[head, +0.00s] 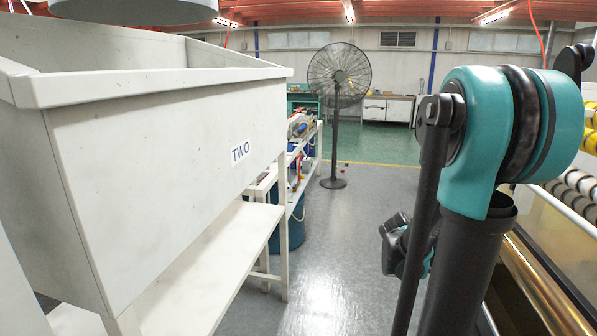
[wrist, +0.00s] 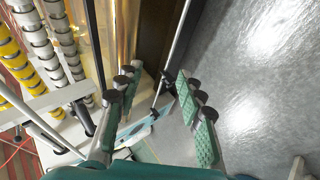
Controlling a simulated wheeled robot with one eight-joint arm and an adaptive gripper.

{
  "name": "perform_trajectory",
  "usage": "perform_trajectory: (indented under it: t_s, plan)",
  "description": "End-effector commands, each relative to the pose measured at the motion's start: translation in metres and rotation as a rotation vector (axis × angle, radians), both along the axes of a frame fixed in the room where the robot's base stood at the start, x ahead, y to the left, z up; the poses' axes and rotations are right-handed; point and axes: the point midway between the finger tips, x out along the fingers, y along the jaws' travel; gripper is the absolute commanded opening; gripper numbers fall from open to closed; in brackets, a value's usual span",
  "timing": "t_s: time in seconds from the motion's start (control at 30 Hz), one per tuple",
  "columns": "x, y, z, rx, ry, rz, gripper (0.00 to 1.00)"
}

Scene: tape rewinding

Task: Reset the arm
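My arm stands at the right of the head view, with a large teal and black joint close to the camera. My gripper (wrist: 154,78) shows in the wrist view with its two padded fingers well apart. It is open, and I see nothing held between the fingers. Behind the fingers are grey floor and the edge of a machine. In the head view I cannot clearly make out the fingers.
A large white bin marked TWO (head: 170,150) fills the left. A black fan (head: 338,75) stands on the floor further back. A machine with yellow rolls (wrist: 8,50) is close at the right in the head view. Grey floor (head: 345,225) between is clear.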

Motion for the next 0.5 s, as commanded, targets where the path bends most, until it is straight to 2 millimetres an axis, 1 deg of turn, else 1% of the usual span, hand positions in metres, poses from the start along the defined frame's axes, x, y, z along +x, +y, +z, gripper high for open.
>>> perform_trajectory:
  t_s: [0.03, 0.07, 0.1, 0.17, 0.2, 0.27, 0.3, 0.4, 0.5]
  plan:
    - [-0.009, 0.022, -0.009, 0.074, -0.014, 0.026, 0.38]
    - [-0.013, 0.036, -0.015, 0.123, -0.023, 0.041, 0.38]
    - [-0.019, 0.055, -0.023, 0.188, -0.035, 0.062, 0.38]
    - [-0.029, 0.084, -0.034, 0.284, -0.053, 0.093, 0.38]
    - [-0.036, 0.103, -0.040, 0.349, -0.063, 0.111, 0.38]
    - [-0.047, 0.132, -0.050, 0.445, -0.077, 0.139, 0.38]
    - [-0.054, 0.150, -0.055, 0.506, -0.086, 0.155, 0.38]
    - [-0.071, 0.190, -0.064, 0.637, -0.105, 0.190, 0.38]
    - [-0.083, 0.218, -0.070, 0.733, -0.117, 0.214, 0.38]
